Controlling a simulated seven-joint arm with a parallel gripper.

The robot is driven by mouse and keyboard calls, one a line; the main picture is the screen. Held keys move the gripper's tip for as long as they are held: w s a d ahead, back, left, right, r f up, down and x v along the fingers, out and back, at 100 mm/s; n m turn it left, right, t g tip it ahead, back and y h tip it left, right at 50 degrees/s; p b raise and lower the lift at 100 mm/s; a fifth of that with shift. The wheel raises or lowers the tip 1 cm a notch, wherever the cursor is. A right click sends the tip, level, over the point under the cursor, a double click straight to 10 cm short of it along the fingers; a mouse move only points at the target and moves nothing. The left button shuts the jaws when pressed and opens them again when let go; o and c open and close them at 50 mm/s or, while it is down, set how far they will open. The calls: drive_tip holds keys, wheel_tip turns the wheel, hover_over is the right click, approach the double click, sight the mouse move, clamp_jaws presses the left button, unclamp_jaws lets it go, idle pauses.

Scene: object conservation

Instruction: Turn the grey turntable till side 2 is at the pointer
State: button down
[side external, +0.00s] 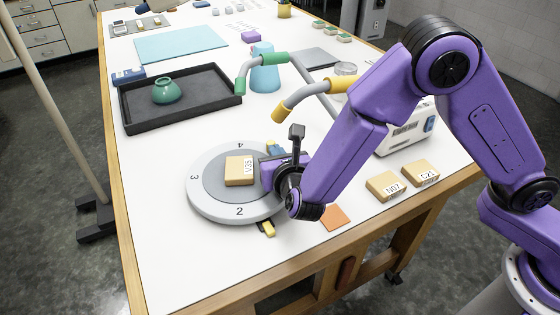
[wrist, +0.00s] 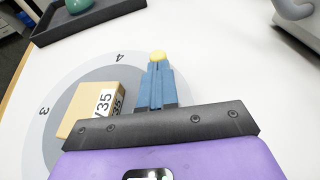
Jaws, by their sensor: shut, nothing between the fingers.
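The grey turntable (side external: 205,198) lies on the white table. Its side 2 (side external: 239,211) faces the front, 3 is at the left and 4 at the back; the right side is hidden by my gripper. A small yellow piece (side external: 268,229), apparently the pointer, sits at the front right edge, right of the 2. A tan box marked V35 (side external: 240,171) stands on the turntable and shows in the wrist view (wrist: 88,112). My gripper (side external: 275,147) is over the turntable's right part, its blue fingers (wrist: 157,75) together and empty. A yellow round tip shows at their end; contact is unclear.
A blue cup (side external: 265,72) and a pipe frame with green and yellow sleeves (side external: 275,58) stand behind. Tan boxes (side external: 386,186) and an orange square (side external: 334,217) lie at the right.

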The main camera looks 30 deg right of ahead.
drive_tip(key=shift+w, duration=0.15)
drive_tip(key=shift+w+d+n+y, duration=0.15)
drive_tip(key=shift+w+n+y, duration=0.4)
drive_tip(key=shift+n+y, duration=0.2)
drive_tip(key=shift+w+n+y, duration=0.65)
drive_tip(key=shift+n+y, duration=0.3)
drive_tip(key=shift+y, duration=0.3)
drive_tip(key=shift+w+a+n+y, duration=0.35)
drive_tip(key=shift+n+y, duration=0.25)
drive_tip(key=shift+y, duration=0.2)
drive_tip(key=shift+s, duration=0.1)
